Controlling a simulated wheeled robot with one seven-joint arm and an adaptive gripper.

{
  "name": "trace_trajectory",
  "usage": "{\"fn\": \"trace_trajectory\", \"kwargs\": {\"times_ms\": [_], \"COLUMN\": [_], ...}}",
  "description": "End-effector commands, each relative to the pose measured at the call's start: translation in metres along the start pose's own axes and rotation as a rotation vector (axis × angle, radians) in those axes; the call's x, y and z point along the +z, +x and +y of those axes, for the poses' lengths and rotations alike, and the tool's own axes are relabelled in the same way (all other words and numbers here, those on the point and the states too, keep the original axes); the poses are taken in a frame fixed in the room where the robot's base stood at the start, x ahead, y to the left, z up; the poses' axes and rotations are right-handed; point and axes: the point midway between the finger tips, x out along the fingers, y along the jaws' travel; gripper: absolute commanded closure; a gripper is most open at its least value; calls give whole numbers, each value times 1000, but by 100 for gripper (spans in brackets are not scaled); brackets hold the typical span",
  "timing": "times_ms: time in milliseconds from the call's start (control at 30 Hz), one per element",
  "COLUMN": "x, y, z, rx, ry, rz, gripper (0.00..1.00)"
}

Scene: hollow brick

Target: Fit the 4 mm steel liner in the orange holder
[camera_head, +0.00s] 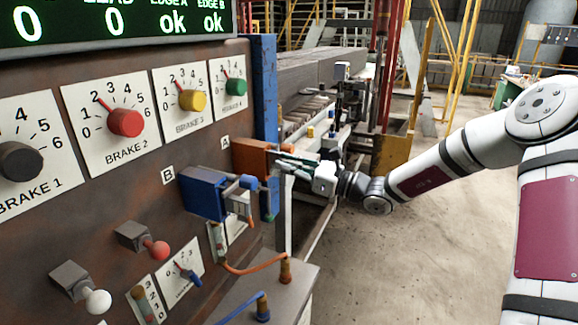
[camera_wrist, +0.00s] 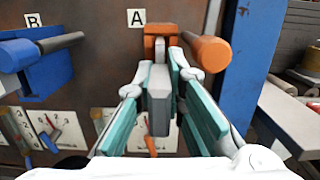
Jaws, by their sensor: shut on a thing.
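The orange holder (camera_head: 253,156) is fixed to the brown panel beside the label A. In the wrist view the holder (camera_wrist: 157,30) is straight ahead, with its orange cylindrical knob (camera_wrist: 209,51) on the right. My gripper (camera_wrist: 160,75) is shut on a grey steel liner (camera_wrist: 159,88), which lies between the teal fingers and points at the holder. The liner's far end is at or just before the holder's mouth; I cannot tell whether it is inside. In the head view my gripper (camera_head: 283,164) is close to the holder and hides the liner. The thickness cannot be read.
A blue holder (camera_head: 203,194) with a blue-grey handle sticks out at label B, left of my gripper. A blue post (camera_head: 264,85) stands to the right of the holder. Brake dials (camera_head: 124,122), levers and orange and blue cables are on or below the panel. Open floor (camera_head: 420,260) lies right.

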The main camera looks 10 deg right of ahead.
Motion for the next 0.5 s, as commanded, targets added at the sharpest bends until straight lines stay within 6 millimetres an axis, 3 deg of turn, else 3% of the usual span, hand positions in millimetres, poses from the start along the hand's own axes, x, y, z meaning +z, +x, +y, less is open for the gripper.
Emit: {"fn": "trace_trajectory", "kwargs": {"times_ms": [500], "x": [0], "y": [9], "z": [1], "rx": [2], "ry": [-1], "rz": [-2], "gripper": [100]}}
